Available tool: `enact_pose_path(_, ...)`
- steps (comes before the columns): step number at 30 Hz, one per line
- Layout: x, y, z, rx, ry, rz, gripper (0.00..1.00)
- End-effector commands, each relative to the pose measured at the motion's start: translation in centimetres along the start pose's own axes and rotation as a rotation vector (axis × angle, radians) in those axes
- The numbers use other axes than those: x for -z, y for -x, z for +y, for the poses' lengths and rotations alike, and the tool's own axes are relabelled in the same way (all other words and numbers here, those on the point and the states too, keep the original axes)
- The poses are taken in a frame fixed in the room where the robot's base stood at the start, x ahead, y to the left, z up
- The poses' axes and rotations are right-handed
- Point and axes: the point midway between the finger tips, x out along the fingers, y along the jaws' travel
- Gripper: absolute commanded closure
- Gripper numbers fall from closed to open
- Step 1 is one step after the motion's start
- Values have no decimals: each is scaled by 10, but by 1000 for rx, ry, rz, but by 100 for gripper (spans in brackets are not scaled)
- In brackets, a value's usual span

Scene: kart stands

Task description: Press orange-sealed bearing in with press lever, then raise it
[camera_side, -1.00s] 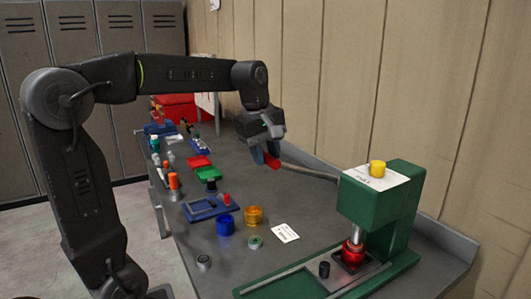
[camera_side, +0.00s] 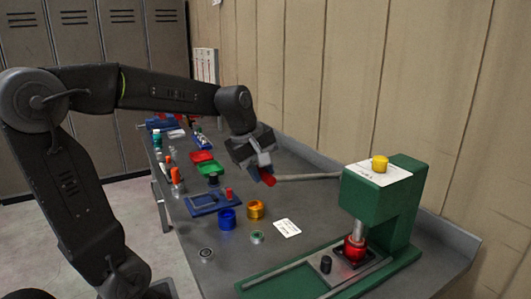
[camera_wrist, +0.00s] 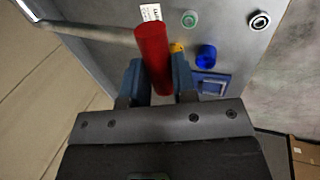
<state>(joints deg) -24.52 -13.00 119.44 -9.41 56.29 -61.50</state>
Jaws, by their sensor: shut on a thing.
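The green press (camera_side: 375,210) stands at the front right. Its grey lever (camera_side: 310,177) reaches left from the press body, about level, and ends in a red handle (camera_side: 267,179). My gripper (camera_side: 260,171) is shut on this handle. In the wrist view the red handle (camera_wrist: 153,50) sits between my two blue fingers (camera_wrist: 161,80). The press ram (camera_side: 358,230) meets a red part (camera_side: 354,250) on the dark seat below. No orange-sealed bearing can be made out; the ram and red part may hide it.
A green-sealed ring (camera_side: 257,237) and a dark ring (camera_side: 206,254) lie on the bench, near a blue cup (camera_side: 227,219) and an orange cup (camera_side: 256,209). A white card (camera_side: 287,228) lies left of the press. A wooden wall runs behind the bench.

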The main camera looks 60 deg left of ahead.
Motion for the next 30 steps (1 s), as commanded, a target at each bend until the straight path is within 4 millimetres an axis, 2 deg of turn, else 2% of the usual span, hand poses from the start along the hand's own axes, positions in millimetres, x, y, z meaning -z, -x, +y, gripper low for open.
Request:
enact_pose_path(3,0,-22,-15,15,0,-4,100)
enact_pose_path(6,-1,-31,-20,15,0,-3,100)
enact_pose_path(16,0,-36,-23,26,-2,-4,100)
enact_pose_path(17,0,-36,-24,27,-1,-4,73)
enact_pose_path(18,0,-36,-24,27,-2,-4,69)
enact_pose_path(24,0,-34,-23,22,-2,-3,50)
enact_pose_path(30,0,-33,-21,15,-1,-2,50)
